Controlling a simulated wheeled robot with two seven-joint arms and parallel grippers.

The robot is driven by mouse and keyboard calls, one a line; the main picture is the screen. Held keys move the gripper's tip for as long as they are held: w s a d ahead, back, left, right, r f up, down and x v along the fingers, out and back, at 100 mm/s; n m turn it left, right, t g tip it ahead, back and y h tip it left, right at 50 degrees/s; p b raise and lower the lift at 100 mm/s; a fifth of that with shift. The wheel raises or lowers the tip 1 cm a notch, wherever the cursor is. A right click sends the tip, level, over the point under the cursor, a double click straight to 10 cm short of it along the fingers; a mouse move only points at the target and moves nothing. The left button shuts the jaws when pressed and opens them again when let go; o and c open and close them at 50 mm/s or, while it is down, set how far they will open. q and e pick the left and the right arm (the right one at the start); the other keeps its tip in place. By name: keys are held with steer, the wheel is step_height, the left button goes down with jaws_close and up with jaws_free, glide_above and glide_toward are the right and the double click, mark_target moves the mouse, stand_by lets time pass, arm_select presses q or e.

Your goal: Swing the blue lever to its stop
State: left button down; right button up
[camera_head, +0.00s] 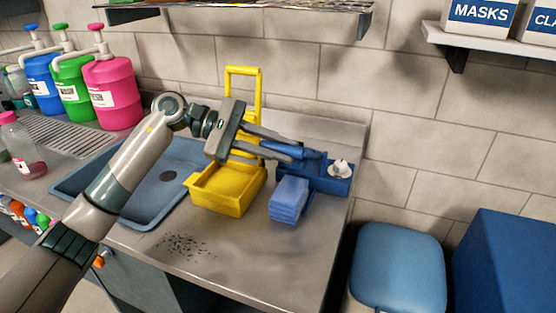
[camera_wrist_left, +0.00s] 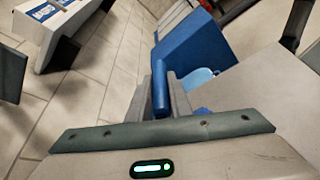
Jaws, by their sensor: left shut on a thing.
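The blue lever (camera_head: 283,150) sticks out from a blue box-shaped unit (camera_head: 330,182) at the right end of the steel counter. My left gripper (camera_head: 298,153) reaches in from the left with its fingers on either side of the lever, shut on it. In the left wrist view the lever (camera_wrist_left: 160,88) stands between the two grey fingers. The fingers hide part of the lever, and I cannot tell where its stop is. A pale round metal part (camera_head: 341,168) sits on the unit's right side. My right gripper is not in view.
A yellow caddy (camera_head: 228,190) with a tall handle stands left of a light-blue stack (camera_head: 288,200). A blue sink (camera_head: 115,196) lies farther left, with pump bottles (camera_head: 108,90) behind. Dark specks (camera_head: 185,245) lie on the front counter. A blue stool (camera_head: 398,262) stands at right.

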arm_select(q)
steer(key=shift+w+r, duration=0.15)
steer(key=shift+r, duration=0.05)
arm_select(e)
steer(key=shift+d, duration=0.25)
arm_select(q)
steer(key=c, duration=1.6)
jaws_free()
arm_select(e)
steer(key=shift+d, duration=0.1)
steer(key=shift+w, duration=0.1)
